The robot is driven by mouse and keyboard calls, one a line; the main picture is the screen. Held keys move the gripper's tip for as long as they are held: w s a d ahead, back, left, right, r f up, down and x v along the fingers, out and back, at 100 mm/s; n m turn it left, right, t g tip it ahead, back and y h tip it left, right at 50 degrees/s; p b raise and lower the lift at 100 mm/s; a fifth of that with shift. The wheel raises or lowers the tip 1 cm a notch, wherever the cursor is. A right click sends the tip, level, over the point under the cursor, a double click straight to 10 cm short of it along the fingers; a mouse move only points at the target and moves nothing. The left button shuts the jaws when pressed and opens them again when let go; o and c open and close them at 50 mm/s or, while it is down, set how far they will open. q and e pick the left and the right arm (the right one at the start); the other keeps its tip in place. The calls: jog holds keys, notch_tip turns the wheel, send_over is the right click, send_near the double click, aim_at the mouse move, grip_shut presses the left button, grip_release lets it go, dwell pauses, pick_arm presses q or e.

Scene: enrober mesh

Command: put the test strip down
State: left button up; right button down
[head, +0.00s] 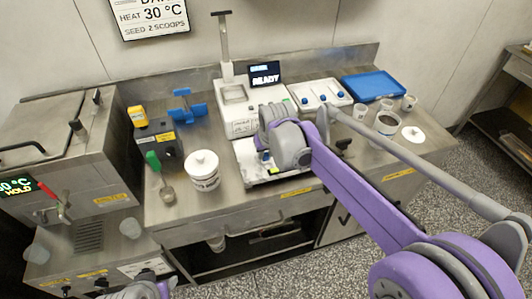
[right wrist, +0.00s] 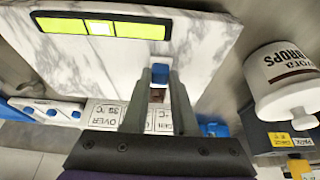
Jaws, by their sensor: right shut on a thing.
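My right gripper (right wrist: 160,88) is shut on a small piece with a blue end (right wrist: 160,75) and a brown part, which I take to be the test strip. The fingers hide much of it. They are over a white marble-patterned board (right wrist: 215,45); I cannot tell whether the strip touches it. The board carries a black bar with bright green panels (right wrist: 70,25). In the head view my right wrist covers the fingers and the strip above this board (head: 246,156). Of my left arm, only a grey and purple part shows at the bottom edge; its jaws are out of frame.
A white tub (head: 203,172) and a scoop (head: 168,190) stand left of the board. Blue tray (head: 373,86), cups and a brown-filled container (head: 387,122) are at right.

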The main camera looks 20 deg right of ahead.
jog(key=c, duration=1.2)
grip_release()
jog(key=shift+f, duration=0.2)
jog(key=o, duration=0.5)
jog(key=v, duration=1.2)
jog(key=s+d+f, duration=0.1)
jog(key=s+f, duration=0.7)
jog(key=s, duration=0.3)
jog(key=s+d+f, duration=0.1)
jog(key=s+f, duration=0.6)
jog(key=s, duration=0.5)
jog(key=shift+d+f+t+p, duration=0.3)
jog(key=shift+d+f+p, duration=0.05)
jog(key=shift+p, duration=0.05)
